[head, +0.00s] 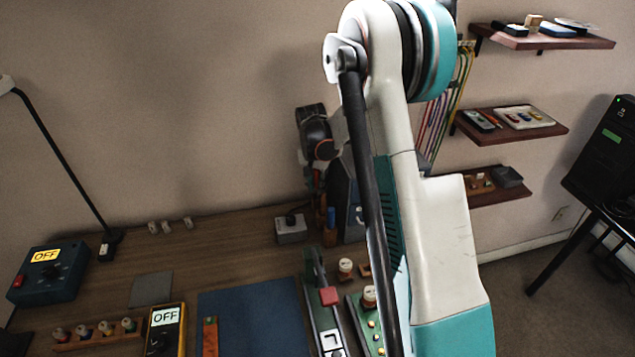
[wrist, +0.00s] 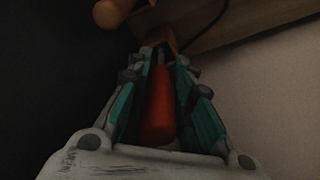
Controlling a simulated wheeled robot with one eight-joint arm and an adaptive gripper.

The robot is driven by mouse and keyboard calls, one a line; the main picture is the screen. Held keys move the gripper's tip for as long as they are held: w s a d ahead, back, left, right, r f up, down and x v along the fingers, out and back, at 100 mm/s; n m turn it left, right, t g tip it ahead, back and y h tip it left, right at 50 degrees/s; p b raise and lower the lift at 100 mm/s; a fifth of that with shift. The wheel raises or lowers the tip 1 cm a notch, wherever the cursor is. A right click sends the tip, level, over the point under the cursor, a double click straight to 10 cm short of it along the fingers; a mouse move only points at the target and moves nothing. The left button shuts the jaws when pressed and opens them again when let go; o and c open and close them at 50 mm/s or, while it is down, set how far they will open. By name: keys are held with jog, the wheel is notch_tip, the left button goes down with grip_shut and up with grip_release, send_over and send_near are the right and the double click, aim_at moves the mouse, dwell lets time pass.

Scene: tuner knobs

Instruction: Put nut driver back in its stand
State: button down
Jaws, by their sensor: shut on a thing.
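My gripper (wrist: 160,58) is shut on a red-orange handle (wrist: 160,108), which I take to be the nut driver; it lies lengthwise between the teal fingers in the wrist view. The far end of the tool is dark and hard to make out. In the head view my arm comes down over the back of the bench, and the gripper end is small, dark and partly hidden. A blue-handled tool (head: 331,217) stands upright just below it, beside a small wooden piece (head: 329,238) that may be the stand; I cannot tell for sure.
A grey box with a knob (head: 291,229) stands left of the gripper. A blue mat (head: 248,322), a yellow meter (head: 165,330) and a blue OFF box (head: 48,275) are on the bench (head: 215,250). A rounded wooden piece (wrist: 110,12) shows at the wrist view's top.

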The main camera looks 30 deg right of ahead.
jog(key=shift+f+b, duration=0.85)
jog(key=shift+f, duration=0.45)
jog(key=c, duration=1.3)
grip_release()
jog(key=shift+c, duration=0.2)
jog(key=shift+r, duration=0.1)
